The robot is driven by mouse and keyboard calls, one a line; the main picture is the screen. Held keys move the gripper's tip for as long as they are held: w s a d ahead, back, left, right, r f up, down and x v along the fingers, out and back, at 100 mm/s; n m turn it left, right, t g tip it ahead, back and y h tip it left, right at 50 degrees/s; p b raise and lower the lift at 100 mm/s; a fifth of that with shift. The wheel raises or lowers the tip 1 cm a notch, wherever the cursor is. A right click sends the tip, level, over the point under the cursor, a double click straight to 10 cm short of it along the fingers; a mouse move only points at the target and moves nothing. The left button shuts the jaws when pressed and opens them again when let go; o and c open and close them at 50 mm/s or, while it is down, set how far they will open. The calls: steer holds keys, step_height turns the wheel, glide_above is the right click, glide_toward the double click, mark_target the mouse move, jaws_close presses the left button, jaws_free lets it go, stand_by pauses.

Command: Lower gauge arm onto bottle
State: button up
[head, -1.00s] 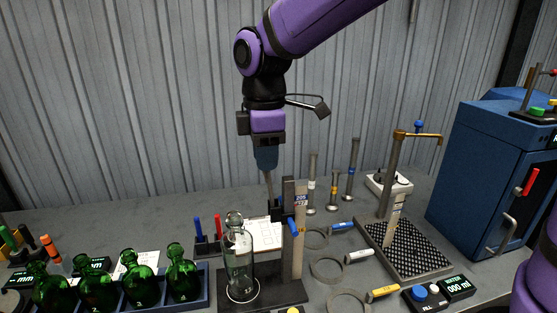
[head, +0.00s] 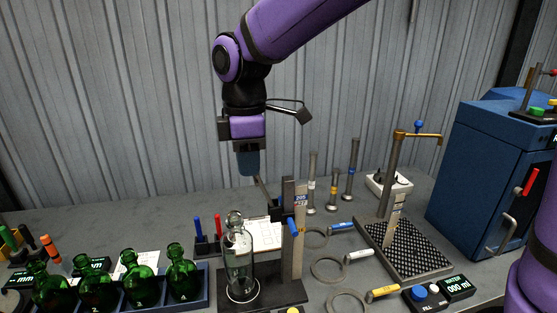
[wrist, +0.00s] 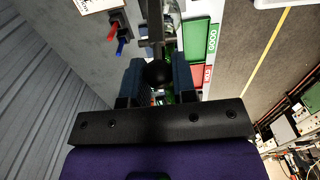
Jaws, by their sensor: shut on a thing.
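A clear glass bottle (head: 238,268) stands upright on the dark base of the gauge stand (head: 299,245). The gauge arm (head: 263,192) is a thin grey bar that rises from the stand's dark block and slants up to the left. My gripper (head: 250,173) is shut on the upper end of this arm, above and slightly right of the bottle's top. The arm is raised and looks clear of the bottle. In the wrist view a dark round knob (wrist: 157,73) sits between my gripper's blue fingers. The exact grip is partly hidden by the fingers.
Several green bottles (head: 132,284) stand in a rack at the left. Ring gauges (head: 327,268) lie to the right of the stand, before a perforated tray (head: 408,250). Red and blue pens (head: 207,230) stand behind the bottle. A blue cabinet (head: 490,170) is at far right.

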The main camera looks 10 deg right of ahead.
steer(key=shift+a+f, duration=0.35)
steer(key=shift+a, duration=0.3)
steer(key=shift+a+f, duration=0.3)
steer(key=shift+a, duration=0.4)
steer(key=shift+a+f, duration=0.95)
steer(key=shift+a, duration=0.1)
steer(key=o, duration=1.5)
steer(key=shift+r, duration=0.1)
steer(key=shift+r, duration=3.45)
steer(key=shift+d, duration=0.1)
